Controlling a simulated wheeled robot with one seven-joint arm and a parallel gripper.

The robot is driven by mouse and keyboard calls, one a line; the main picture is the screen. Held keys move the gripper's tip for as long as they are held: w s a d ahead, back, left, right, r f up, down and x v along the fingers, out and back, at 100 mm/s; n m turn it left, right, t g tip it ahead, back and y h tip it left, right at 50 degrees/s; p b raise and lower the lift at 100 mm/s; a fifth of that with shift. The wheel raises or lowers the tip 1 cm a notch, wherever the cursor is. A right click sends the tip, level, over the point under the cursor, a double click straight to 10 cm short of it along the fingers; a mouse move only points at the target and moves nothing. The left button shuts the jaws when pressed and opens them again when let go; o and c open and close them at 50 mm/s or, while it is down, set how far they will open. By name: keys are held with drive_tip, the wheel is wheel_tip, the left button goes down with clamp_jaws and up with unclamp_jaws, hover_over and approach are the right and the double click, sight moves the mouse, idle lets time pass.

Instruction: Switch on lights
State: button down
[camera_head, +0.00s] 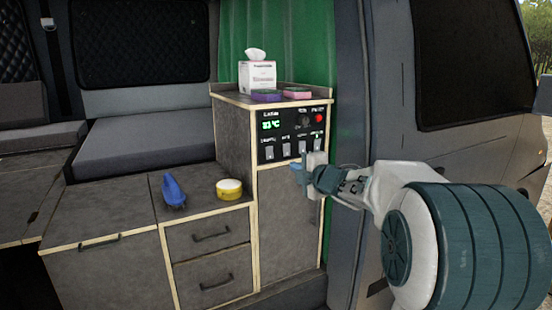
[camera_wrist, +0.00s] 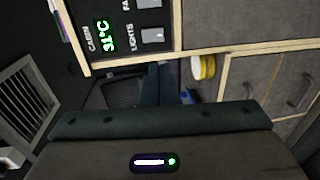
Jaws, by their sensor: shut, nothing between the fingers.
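The black control panel (camera_head: 290,128) is on the upper front of the cabinet, with a green temperature display, a red button and a row of several pale switches. The lights switch (camera_head: 271,155) is at the left end of that row. In the wrist view the panel appears turned sideways, and the lights switch (camera_wrist: 152,35) shows next to its "LIGHTS" label. Whether it is on cannot be told. My gripper (camera_head: 299,169) is in front of the cabinet, just below and right of that switch. Its fingers (camera_wrist: 159,80) are together, empty, and appear apart from the panel.
A tissue box (camera_head: 257,77) and sponges (camera_head: 298,93) sit on the cabinet top. A blue object (camera_head: 173,191) and a yellow round container (camera_head: 229,189) stand on the lower counter at the left.

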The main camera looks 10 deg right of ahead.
sight(271, 158)
drive_tip(key=p+x, duration=0.1)
drive_tip(key=x, duration=1.2)
drive_tip(key=shift+f+p, duration=0.1)
drive_tip(key=shift+p, duration=0.2)
drive_tip(key=shift+d+f, duration=0.1)
